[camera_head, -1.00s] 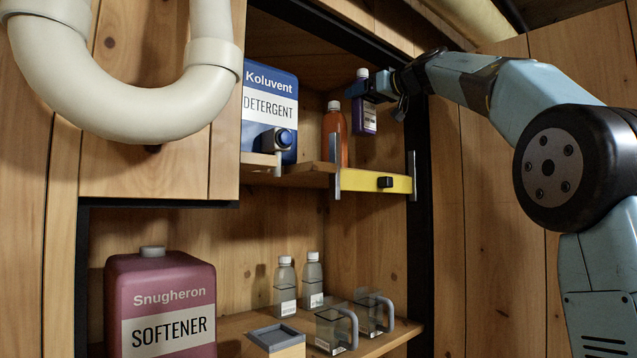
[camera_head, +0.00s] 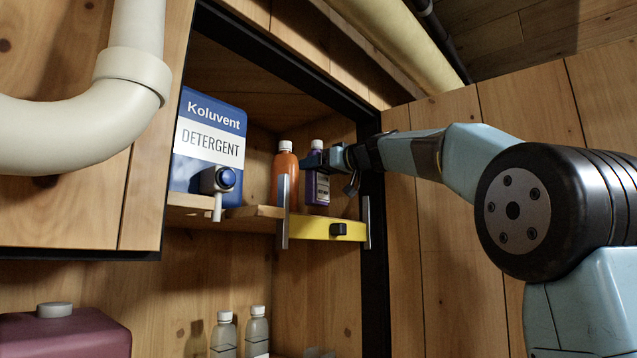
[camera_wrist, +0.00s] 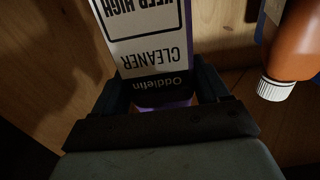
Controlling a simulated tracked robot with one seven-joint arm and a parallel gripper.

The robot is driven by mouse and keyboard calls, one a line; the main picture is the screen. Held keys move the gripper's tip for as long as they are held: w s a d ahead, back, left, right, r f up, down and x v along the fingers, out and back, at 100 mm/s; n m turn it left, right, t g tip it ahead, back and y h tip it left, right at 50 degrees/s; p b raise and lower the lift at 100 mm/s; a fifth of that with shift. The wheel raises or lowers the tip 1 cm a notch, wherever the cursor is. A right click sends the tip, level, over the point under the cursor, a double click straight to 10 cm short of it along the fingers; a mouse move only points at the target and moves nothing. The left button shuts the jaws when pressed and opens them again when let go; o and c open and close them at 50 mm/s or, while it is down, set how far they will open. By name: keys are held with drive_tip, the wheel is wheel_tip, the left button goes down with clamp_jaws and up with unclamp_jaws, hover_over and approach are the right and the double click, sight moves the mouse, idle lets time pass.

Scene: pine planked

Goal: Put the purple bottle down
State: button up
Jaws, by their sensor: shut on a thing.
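The purple bottle (camera_head: 317,188) has a white cap and a pale label. It stands about upright at the upper shelf (camera_head: 255,212), just right of an orange bottle (camera_head: 285,178). My gripper (camera_head: 312,160) is shut on its upper part, below the cap. In the wrist view the purple bottle (camera_wrist: 150,50) shows upside down between my two fingers (camera_wrist: 160,98), its label reading "Oddlefin CLEANER". The yellow bar at the shelf front hides the bottle's base, so I cannot tell whether it touches the shelf.
A blue detergent jug (camera_head: 208,150) with a tap stands at the left of the shelf. A yellow bar (camera_head: 325,228) with a black latch crosses the front. A black frame post (camera_head: 373,270) is at right. A white pipe (camera_head: 130,75) hangs at left.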

sight(323, 179)
drive_tip(key=shift+f, duration=1.8)
drive_tip(key=o, duration=1.5)
drive_tip(key=shift+f, duration=0.1)
drive_tip(key=v, duration=1.2)
